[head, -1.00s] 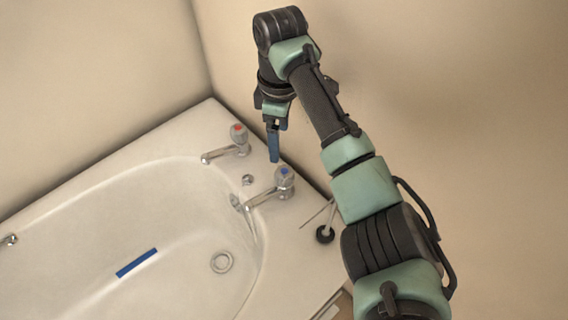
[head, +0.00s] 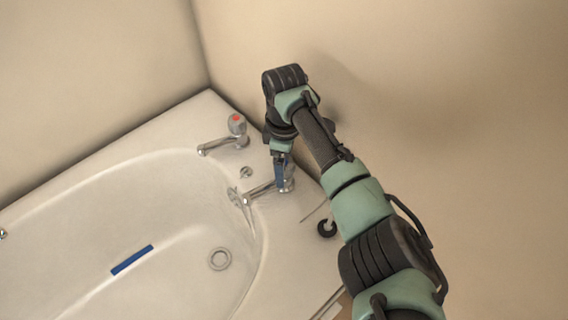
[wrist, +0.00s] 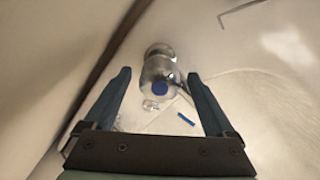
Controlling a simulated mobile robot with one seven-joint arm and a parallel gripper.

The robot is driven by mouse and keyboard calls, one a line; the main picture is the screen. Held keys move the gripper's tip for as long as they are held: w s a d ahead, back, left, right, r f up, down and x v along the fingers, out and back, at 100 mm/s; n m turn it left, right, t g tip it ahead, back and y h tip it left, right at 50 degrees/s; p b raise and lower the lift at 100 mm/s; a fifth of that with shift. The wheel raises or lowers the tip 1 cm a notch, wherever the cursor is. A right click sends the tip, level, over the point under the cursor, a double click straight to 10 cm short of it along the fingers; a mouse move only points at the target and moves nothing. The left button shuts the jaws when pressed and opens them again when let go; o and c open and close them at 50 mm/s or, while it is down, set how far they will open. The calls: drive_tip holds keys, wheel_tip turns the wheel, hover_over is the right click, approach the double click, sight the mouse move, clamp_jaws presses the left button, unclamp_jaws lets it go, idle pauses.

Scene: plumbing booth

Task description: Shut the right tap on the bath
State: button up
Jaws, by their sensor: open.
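The right tap (head: 262,189) is chrome with a blue-marked head, on the right end of the bath (head: 170,130). A clear streak like running water falls from its spout. In the wrist view the tap's head (wrist: 161,70) with its blue disc lies between my two fingers. My gripper (head: 281,180) points down over the tap and hides much of its head in the head view. In the wrist view my gripper (wrist: 158,73) is open, one finger on each side of the head. I cannot tell whether the fingers touch it.
The left tap (head: 235,128), red-marked, stands behind on the same rim. A black round object (head: 327,228) with a thin rod lies right of the right tap. A blue strip (head: 132,260) and a drain (head: 220,259) are in the bath. Walls stand close behind and right.

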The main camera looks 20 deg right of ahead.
drive_tip(key=c, duration=1.4)
